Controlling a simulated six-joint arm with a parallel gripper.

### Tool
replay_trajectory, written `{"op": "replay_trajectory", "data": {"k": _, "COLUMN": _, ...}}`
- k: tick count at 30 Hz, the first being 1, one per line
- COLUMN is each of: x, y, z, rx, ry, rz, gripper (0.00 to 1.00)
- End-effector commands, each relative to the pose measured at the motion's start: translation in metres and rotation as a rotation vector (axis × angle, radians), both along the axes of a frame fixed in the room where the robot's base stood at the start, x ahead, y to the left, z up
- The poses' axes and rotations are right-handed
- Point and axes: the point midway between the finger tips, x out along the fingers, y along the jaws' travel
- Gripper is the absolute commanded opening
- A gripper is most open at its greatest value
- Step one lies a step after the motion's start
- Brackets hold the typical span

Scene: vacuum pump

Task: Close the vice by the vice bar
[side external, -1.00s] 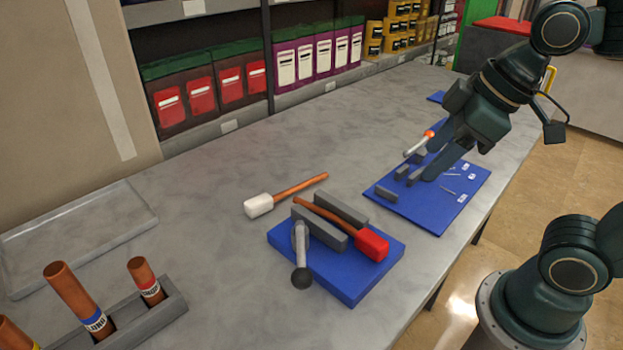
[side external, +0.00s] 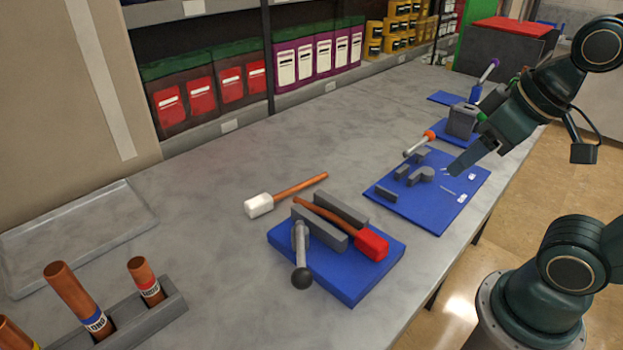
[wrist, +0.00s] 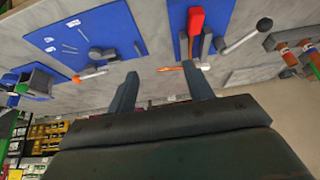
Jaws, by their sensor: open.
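The vice (side external: 318,229) has two grey jaws on a blue base near the middle of the table. A red-headed mallet (side external: 371,244) lies with its handle between the jaws; its head is at the right end. The vice bar (side external: 299,246), grey with a black ball knob, sticks out at the front left of the jaws. The bar also shows at the upper right of the wrist view (wrist: 243,40). My gripper (side external: 458,168) is open and empty, over the right side of another blue mat, well apart from the vice. Its two separated fingers show in the wrist view (wrist: 160,70).
A white-headed mallet (side external: 259,205) lies behind the vice. The blue mat (side external: 410,208) below my gripper holds grey blocks and small tools; an orange-collared tool (side external: 418,145) lies at its back edge. A rack with copper tubes (side external: 170,298) stands front left.

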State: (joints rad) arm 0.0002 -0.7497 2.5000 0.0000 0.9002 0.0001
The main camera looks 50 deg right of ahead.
Motion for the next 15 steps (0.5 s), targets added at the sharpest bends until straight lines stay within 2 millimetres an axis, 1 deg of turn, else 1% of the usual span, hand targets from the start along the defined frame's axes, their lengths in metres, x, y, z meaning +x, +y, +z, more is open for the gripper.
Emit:
{"op": "replay_trajectory", "data": {"k": 5, "x": 0.005, "y": 0.005, "z": 0.003, "rx": -0.006, "ry": 0.014, "rz": 0.040, "gripper": 0.52}}
{"op": "replay_trajectory", "data": {"k": 8, "x": 0.011, "y": 0.011, "z": 0.008, "rx": -0.016, "ry": 0.037, "rz": 0.097, "gripper": 0.52}}
{"op": "replay_trajectory", "data": {"k": 11, "x": 0.021, "y": 0.021, "z": 0.014, "rx": -0.030, "ry": 0.070, "rz": 0.185, "gripper": 0.52}}
{"op": "replay_trajectory", "data": {"k": 15, "x": 0.038, "y": 0.042, "z": 0.023, "rx": -0.056, "ry": 0.125, "rz": 0.349, "gripper": 0.52}}
